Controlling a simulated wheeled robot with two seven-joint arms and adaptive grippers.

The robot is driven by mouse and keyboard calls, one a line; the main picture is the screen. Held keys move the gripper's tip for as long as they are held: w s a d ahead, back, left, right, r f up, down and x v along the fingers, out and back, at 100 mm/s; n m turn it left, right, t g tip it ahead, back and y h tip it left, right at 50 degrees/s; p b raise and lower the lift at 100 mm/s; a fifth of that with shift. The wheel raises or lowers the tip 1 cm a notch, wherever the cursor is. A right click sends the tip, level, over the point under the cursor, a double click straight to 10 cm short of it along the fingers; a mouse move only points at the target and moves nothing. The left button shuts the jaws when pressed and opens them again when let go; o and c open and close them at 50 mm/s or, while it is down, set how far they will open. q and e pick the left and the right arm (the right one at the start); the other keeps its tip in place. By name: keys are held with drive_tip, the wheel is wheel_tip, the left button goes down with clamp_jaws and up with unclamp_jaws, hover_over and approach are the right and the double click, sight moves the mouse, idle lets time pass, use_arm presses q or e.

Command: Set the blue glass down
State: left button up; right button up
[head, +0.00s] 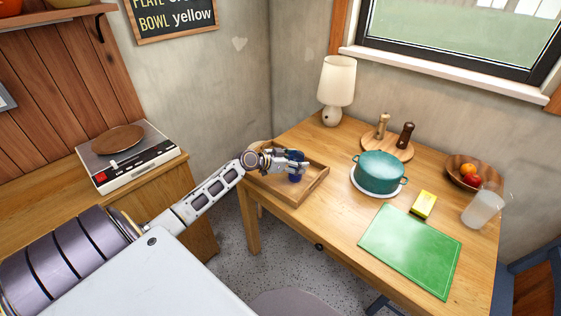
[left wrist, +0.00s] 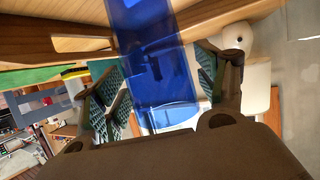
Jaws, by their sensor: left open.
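The blue glass (head: 296,177) is upright at the wooden tray (head: 314,193) on the table's left part. It is see-through dark blue and also shows in the left wrist view (left wrist: 160,85). My left gripper (head: 294,164) is open, with its fingers on either side of the glass. In the left wrist view its green-padded fingers (left wrist: 160,78) stand apart, with a gap at the glass's sides. The fingers hide part of the glass in the head view. My right gripper is not in view.
Right of the tray stand a teal pot (head: 379,173), a yellow sponge (head: 423,205), a green board (head: 410,248) and a clear pitcher (head: 482,209). A lamp (head: 336,88), a round board with two mills (head: 388,147) and a fruit bowl (head: 464,171) stand behind.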

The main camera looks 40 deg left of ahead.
use_arm(q)
drive_tip(key=v, duration=1.2)
idle(0.6)
